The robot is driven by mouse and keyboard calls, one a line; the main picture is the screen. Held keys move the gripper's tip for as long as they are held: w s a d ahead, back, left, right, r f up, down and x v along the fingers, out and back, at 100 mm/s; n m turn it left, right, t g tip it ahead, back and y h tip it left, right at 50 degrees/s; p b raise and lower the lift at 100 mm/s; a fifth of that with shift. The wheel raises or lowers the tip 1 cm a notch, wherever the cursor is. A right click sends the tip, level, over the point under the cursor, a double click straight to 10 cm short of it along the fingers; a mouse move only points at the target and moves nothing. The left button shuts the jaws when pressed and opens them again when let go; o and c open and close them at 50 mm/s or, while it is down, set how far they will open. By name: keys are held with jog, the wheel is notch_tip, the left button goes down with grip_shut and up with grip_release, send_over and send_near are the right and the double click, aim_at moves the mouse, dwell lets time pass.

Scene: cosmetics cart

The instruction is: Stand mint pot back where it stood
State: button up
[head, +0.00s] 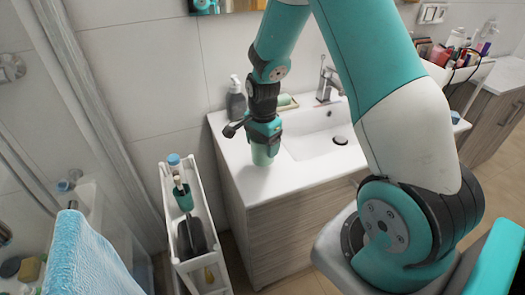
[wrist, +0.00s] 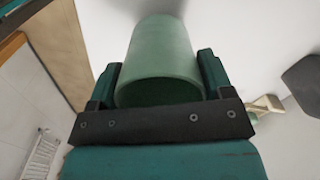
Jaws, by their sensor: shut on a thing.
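The mint pot (head: 263,155) is a pale green cylinder at the left part of the white washstand top. In the wrist view the mint pot (wrist: 160,55) fills the space between the two fingers, with its open rim toward the camera. My gripper (head: 264,140) points down from above and is shut on the mint pot; in the wrist view my gripper (wrist: 158,88) has one finger on each side of it. The pot is upright. Its base is at or very close to the countertop (head: 243,176); I cannot tell whether it touches.
A grey soap dispenser (head: 236,98) stands behind my gripper, by the wall. The basin (head: 320,140) and tap (head: 328,80) are to the right. A narrow white cart (head: 203,262) with bottles and a brush stands on the floor at left. The front left countertop is clear.

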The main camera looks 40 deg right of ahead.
aim_at(263, 153)
jog(key=shift+f, duration=1.7)
jog(key=shift+f, duration=0.15)
jog(key=o, duration=1)
notch_tip(263, 153, up, 11)
jog(key=b, duration=0.2)
jog(key=s+a+r+n+y, duration=0.1)
jog(key=s+a+r+n, duration=0.35)
jog(key=a+n, duration=0.2)
jog(key=s+a+r+n+y, duration=0.1)
jog(key=s+a+r+n, duration=0.35)
jog(key=a, duration=0.25)
jog(key=s+a+r+n, duration=0.1)
jog(key=s+a+n, duration=0.2)
jog(key=s+n, duration=0.1)
jog(key=s+a+r+n+y, duration=0.1)
jog(key=s+a+n, duration=0.2)
jog(key=s+n, duration=0.1)
jog(key=s+a+r+n+y, duration=0.1)
jog(key=s+a+n, duration=0.2)
jog(key=s+n, duration=0.2)
jog(key=shift+s+r, duration=0.15)
jog(key=shift+r, duration=0.25)
